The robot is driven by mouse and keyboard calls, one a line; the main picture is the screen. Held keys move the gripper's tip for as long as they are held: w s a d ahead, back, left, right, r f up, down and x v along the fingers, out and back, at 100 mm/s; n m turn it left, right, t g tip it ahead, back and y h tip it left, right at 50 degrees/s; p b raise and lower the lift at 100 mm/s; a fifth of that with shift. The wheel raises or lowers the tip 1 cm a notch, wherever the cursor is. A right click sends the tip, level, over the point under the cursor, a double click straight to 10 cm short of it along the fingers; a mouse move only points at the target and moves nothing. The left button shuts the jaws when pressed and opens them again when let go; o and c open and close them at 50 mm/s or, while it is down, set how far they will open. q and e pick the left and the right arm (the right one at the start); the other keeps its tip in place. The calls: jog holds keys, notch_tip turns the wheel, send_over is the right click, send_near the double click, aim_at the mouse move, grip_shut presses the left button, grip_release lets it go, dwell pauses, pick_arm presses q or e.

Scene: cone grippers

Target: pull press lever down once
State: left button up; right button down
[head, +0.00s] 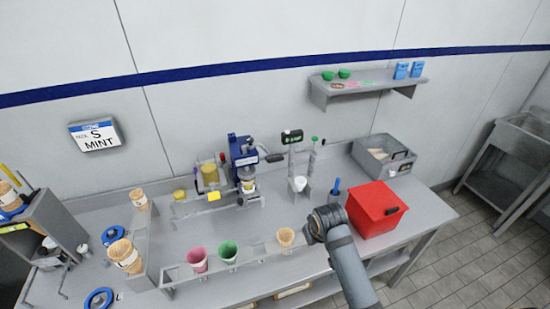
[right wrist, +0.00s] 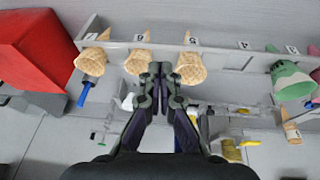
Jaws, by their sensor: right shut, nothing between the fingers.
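The blue press (head: 243,158) stands toward the back of the counter in the head view. Its lever (head: 274,158) sticks out to the right and ends in a dark handle. My right gripper shows in the right wrist view (right wrist: 160,70) with its two fingers together and nothing between them. In the head view my right wrist is at the counter's front, beside the red box, well to the right of the lever and apart from it; the fingers are hidden there. I cannot make out the lever in the right wrist view. My left gripper is not in view.
A rack (head: 176,276) along the front holds a pink cup (head: 198,259), a green cup (head: 228,251) and a waffle cone (head: 285,236). A red box (head: 375,210) stands at the right.

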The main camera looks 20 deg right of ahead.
jog(key=w+a+r, duration=0.2)
jog(key=w+r, duration=1.2)
jog(key=w, duration=0.2)
jog(key=w+a+r, duration=0.1)
jog(key=w+r, duration=0.2)
jog(key=r, duration=0.5)
jog(key=w+a+r+y, duration=0.1)
jog(key=w+r, duration=0.2)
jog(key=r, duration=0.5)
jog(key=shift+w+t, duration=0.3)
jog(key=shift+t, duration=0.1)
jog(key=shift+f, duration=0.15)
